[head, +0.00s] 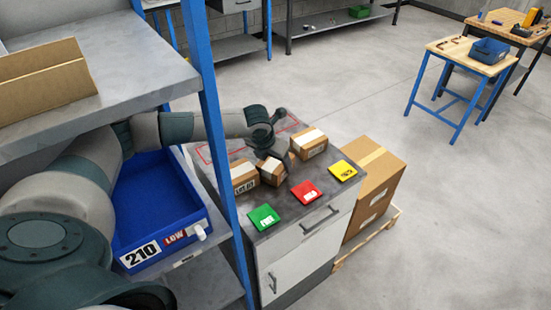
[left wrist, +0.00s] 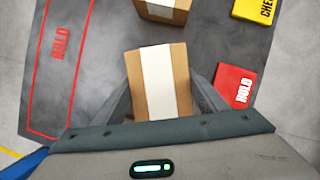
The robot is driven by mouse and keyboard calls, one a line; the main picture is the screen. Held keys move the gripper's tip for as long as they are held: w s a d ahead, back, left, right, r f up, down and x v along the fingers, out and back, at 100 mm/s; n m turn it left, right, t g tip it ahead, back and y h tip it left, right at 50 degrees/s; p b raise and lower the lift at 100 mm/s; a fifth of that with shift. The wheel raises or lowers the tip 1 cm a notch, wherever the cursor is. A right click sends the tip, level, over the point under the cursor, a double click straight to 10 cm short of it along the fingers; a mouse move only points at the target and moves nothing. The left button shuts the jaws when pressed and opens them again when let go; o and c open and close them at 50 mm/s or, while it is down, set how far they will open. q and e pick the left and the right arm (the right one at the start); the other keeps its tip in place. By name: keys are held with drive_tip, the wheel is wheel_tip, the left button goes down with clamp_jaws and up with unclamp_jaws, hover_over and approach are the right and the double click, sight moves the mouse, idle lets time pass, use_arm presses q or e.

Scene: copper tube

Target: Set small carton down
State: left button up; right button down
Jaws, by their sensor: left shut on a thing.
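My left gripper (head: 274,155) reaches over the grey cabinet top and is shut on a small brown carton (head: 271,172) with a white label strip. In the head view the carton looks tilted; whether it touches the top is unclear. In the left wrist view the same carton (left wrist: 158,80) sits between the two grey fingers. A second small carton (head: 243,177) stands to its left, and a third (head: 308,143) to its right and farther back. My right gripper is not in view.
Green (head: 264,217), red (head: 306,192) and yellow (head: 343,170) cards lie along the cabinet's front edge. A red outlined HOLD area (left wrist: 58,62) is marked on the top. A blue shelf post (head: 214,130) and blue bin (head: 150,215) stand left; a large carton (head: 376,180) stands right.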

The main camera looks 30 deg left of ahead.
use_arm(q)
drive_tip(key=shift+f, duration=0.1)
drive_tip(key=shift+f, duration=0.15)
drive_tip(key=o, duration=1.3)
